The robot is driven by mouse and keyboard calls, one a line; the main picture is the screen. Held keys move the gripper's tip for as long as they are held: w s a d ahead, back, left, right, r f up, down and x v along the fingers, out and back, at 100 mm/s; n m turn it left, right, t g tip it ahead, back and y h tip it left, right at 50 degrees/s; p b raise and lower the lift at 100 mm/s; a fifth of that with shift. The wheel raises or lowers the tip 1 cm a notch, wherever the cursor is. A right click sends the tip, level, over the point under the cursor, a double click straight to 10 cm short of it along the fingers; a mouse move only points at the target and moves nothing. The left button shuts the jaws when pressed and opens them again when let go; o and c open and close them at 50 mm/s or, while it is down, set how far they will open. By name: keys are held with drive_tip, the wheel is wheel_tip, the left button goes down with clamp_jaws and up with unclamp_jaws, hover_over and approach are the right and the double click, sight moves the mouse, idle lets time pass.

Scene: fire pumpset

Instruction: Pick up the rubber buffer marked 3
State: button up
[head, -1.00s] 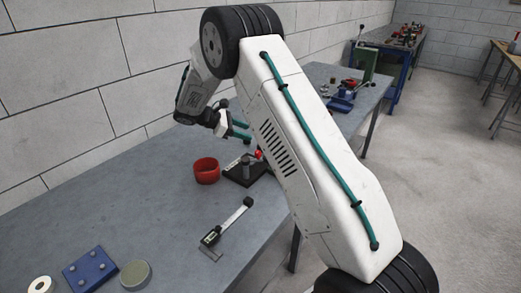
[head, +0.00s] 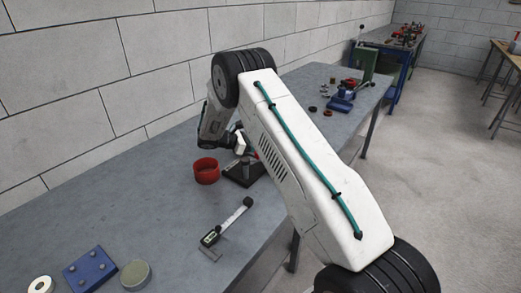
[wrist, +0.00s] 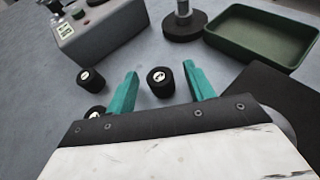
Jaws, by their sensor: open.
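In the wrist view, a black cylindrical rubber buffer (wrist: 160,82) with a white mark on its top stands upright between the two teal fingers of my gripper (wrist: 160,72). The fingers are open and apart, with visible space on both sides of this buffer. A second black buffer (wrist: 89,79) with a white mark stands to the left of the left finger. A third (wrist: 95,113) is partly hidden by my gripper's body. I cannot read the numbers clearly. In the head view, my arm hides the fingers and the buffers.
A green tray (wrist: 240,44), a metal post on a round black base (wrist: 182,30) and a grey box (wrist: 105,32) stand beyond the buffers. In the head view, a red bowl (head: 206,176), a black-based stand (head: 240,178) and a digital gauge (head: 226,222) are on the bench.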

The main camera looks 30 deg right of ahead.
drive_tip(key=c, duration=1)
drive_tip(key=shift+c, duration=0.2)
